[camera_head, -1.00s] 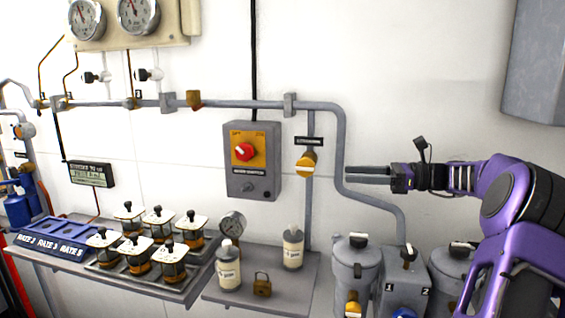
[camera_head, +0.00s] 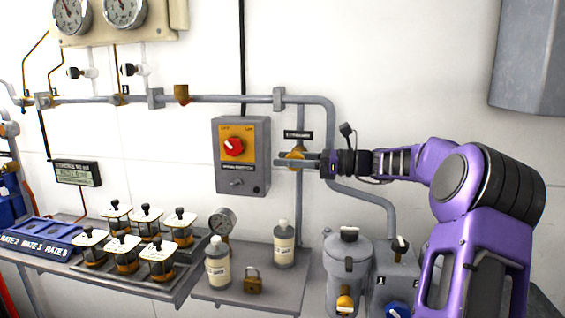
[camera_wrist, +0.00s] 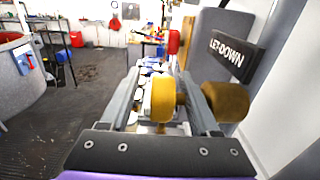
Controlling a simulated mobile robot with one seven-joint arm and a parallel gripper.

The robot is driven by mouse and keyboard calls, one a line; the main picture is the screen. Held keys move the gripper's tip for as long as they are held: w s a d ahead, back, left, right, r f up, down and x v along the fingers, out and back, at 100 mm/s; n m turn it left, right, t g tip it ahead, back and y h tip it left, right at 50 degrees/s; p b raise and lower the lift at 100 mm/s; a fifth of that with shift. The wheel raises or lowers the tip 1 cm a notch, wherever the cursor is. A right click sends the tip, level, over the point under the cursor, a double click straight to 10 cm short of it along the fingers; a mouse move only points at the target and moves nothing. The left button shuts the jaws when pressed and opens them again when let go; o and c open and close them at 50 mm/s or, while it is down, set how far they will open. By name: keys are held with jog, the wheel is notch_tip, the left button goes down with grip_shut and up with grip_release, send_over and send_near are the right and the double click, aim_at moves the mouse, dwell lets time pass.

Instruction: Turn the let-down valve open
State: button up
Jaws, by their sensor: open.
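The let-down valve's yellow handle (camera_head: 294,154) sits on a vertical pipe under a dark label. In the wrist view the yellow handle (camera_wrist: 162,100) shows between my fingers, with clear space to the left finger. The valve's brass body (camera_wrist: 227,102) is outside the right finger, toward the wall, beside the label plate (camera_wrist: 234,56) reading LET-DOWN. My gripper (camera_head: 279,160) points left along the wall and is open, its fingers reaching past the handle. It also shows in the wrist view (camera_wrist: 160,74). The fingers partly hide the handle in the head view.
A grey switch box (camera_head: 241,180) with a red knob (camera_head: 234,147) is just left of my fingertips. A bent pipe (camera_head: 330,125) runs close behind my gripper.

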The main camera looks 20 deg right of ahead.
jog(key=shift+w+a, duration=0.4)
jog(key=shift+a, duration=0.15)
grip_shut()
